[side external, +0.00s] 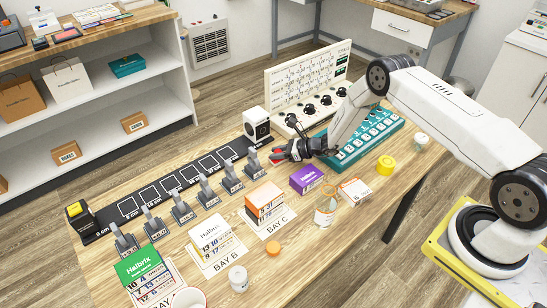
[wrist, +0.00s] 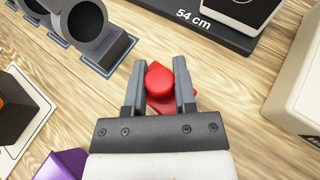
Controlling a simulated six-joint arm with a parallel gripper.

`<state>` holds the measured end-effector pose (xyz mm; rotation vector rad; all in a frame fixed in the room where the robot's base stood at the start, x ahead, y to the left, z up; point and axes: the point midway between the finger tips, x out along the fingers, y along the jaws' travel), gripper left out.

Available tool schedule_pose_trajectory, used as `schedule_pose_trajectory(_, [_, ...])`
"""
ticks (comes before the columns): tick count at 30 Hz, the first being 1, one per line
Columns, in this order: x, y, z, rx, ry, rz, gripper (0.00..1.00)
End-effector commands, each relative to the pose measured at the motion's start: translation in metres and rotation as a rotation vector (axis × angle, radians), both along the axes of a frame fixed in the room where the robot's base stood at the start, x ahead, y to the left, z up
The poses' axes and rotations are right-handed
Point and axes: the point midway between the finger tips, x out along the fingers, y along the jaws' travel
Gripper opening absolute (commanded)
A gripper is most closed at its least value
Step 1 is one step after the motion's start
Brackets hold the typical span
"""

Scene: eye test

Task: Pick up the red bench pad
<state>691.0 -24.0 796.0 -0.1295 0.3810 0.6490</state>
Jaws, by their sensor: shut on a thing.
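The red bench pad (wrist: 160,104) shows in the wrist view as a flat red piece with a rounded red knob on top. My gripper (wrist: 158,68) is shut on it, one grey finger on each side of the knob. In the side view, my gripper (side external: 276,156) is over the wooden bench, with a bit of the red pad (side external: 277,152) at its fingertips. My fingers partly hide the pad. I cannot tell whether its underside touches the bench.
A row of grey holders (side external: 207,188) stands along a black marked strip (side external: 165,186). A white box (side external: 257,124) and a panel with black knobs (side external: 284,117) stand behind my gripper. A purple box (side external: 306,179) is in front. Bare wood surrounds the pad.

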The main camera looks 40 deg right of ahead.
Motion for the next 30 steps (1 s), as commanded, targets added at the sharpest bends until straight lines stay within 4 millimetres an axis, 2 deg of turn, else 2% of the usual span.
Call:
schedule_pose_trajectory(5, [0.000, 0.000, 0.009, -0.001, 0.001, 0.000, 0.00])
schedule_pose_trajectory(11, [0.000, 0.000, 0.031, 0.000, -0.003, 0.001, 0.00])
schedule_pose_trajectory(26, [-0.045, 0.001, 0.085, 0.001, -0.003, -0.001, 0.00])
schedule_pose_trajectory(30, [-0.065, 0.002, 0.096, 0.001, -0.002, 0.000, 0.00])
